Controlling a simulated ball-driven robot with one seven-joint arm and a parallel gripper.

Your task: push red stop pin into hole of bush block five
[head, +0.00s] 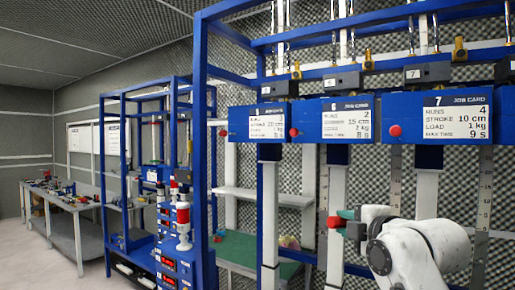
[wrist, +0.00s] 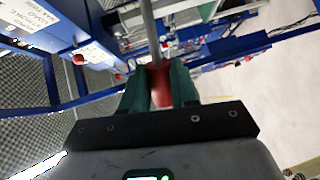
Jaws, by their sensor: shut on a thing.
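My gripper (wrist: 160,88) has green fingers shut on a red stop pin (wrist: 160,72) in the wrist view. A grey rod runs away from the red part, up the picture. In the head view my gripper (head: 351,222) is low at the right, in front of the blue rack, with red between its fingers.
Dark blocks marked 6 (head: 343,81) and 7 (head: 413,74) sit further right. Red knobs (head: 294,132) (head: 395,131) stick out beside the cards. A bench (head: 76,205) is far left; the floor there is clear.

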